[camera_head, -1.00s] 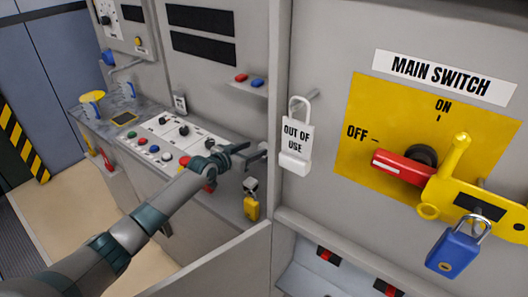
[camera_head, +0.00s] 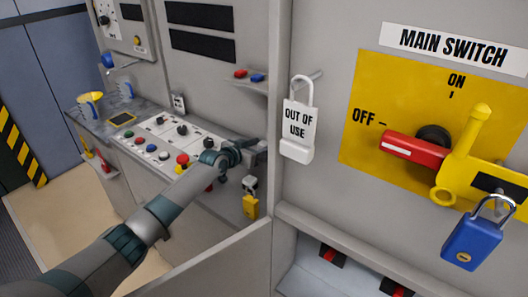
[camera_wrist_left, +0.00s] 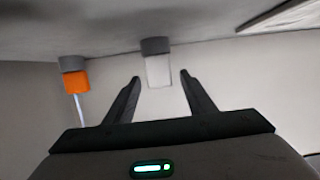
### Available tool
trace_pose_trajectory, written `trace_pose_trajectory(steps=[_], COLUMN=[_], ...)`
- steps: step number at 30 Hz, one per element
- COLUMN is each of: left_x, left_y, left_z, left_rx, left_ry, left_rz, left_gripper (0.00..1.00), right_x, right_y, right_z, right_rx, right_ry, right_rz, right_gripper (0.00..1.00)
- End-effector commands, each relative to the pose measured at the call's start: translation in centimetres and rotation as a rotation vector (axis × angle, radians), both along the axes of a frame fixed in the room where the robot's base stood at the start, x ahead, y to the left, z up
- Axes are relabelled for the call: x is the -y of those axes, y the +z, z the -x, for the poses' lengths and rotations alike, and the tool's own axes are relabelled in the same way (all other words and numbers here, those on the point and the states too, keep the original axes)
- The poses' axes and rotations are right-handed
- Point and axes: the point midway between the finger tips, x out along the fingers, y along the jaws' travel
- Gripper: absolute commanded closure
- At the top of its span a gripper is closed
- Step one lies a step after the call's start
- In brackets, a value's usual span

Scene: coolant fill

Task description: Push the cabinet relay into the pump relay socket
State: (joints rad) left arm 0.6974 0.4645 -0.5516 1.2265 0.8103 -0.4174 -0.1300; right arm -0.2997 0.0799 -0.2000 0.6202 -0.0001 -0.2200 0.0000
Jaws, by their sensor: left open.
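My left gripper (camera_head: 246,152) is beside the grey panel edge in the head view, past the button console. In the left wrist view the two dark fingers (camera_wrist_left: 160,80) are apart with nothing clamped. A pale block with a dark grey top (camera_wrist_left: 157,68) lies ahead, between the fingertips in the picture. An orange block with a grey top (camera_wrist_left: 75,80) is left of the fingers, with a pale strip below it. I cannot tell whether either block is the cabinet relay. I cannot identify the pump relay socket. My right gripper is not in view.
A white OUT OF USE padlock (camera_head: 299,125) hangs right of the left gripper. A yellow padlock (camera_head: 251,207) hangs below it. The red switch handle (camera_head: 412,149) and blue padlock (camera_head: 470,244) are at right. A small shelf (camera_head: 247,86) holds red and blue pieces.

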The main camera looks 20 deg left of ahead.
Motion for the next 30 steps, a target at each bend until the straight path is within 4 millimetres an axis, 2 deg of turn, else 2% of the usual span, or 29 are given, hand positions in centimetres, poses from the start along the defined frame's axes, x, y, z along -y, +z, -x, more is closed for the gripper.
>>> trace_pose_trajectory(steps=[10, 11, 16, 30], left_x=[-0.02, -0.02, -0.03, -0.04], left_y=[0.01, 0.01, 0.0, 0.64], left_z=[0.03, 0.03, 0.03, 0.02], left_rx=[0.0, 0.0, 0.0, 0.001], left_ry=[0.0, 0.0, 0.0, 0.0], left_rz=[0.0, 0.0, 0.0, 0.001], left_gripper=[0.5, 0.52, 0.93, 0.94], right_x=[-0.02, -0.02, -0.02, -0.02], right_y=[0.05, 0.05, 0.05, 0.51], right_z=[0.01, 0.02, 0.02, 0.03], right_rx=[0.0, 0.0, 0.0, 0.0], right_ry=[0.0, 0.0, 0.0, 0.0], right_rz=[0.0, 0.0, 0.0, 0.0], right_gripper=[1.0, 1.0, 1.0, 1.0])
